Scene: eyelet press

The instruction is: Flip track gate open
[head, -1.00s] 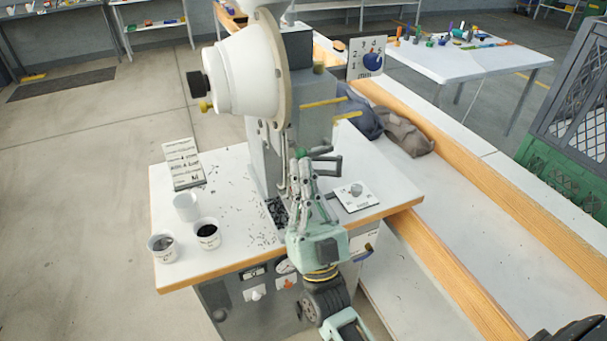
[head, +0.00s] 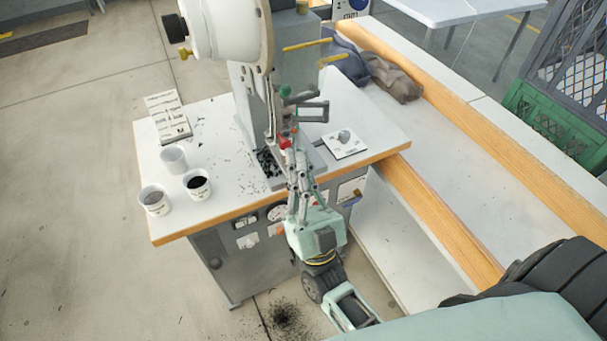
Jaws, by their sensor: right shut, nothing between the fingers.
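The eyelet press (head: 247,105) stands on a white-topped bench (head: 222,140). A small red part (head: 284,141) sits low on the front of the press, below a green knob (head: 285,91); it may be the track gate, but I cannot tell whether it is open. My right gripper (head: 292,153) is shut and empty. It points up at the press front, with its fingertips just below the red part; I cannot tell whether they touch it. The fingers hide part of the press's lower front. My left gripper is not in view.
Three white cups, one of them (head: 197,185) with dark contents, stand on the left of the bench beside a label block (head: 168,116). A white plate with a grey knob (head: 345,143) lies right of the press. Black eyelets are scattered around the press foot and the floor.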

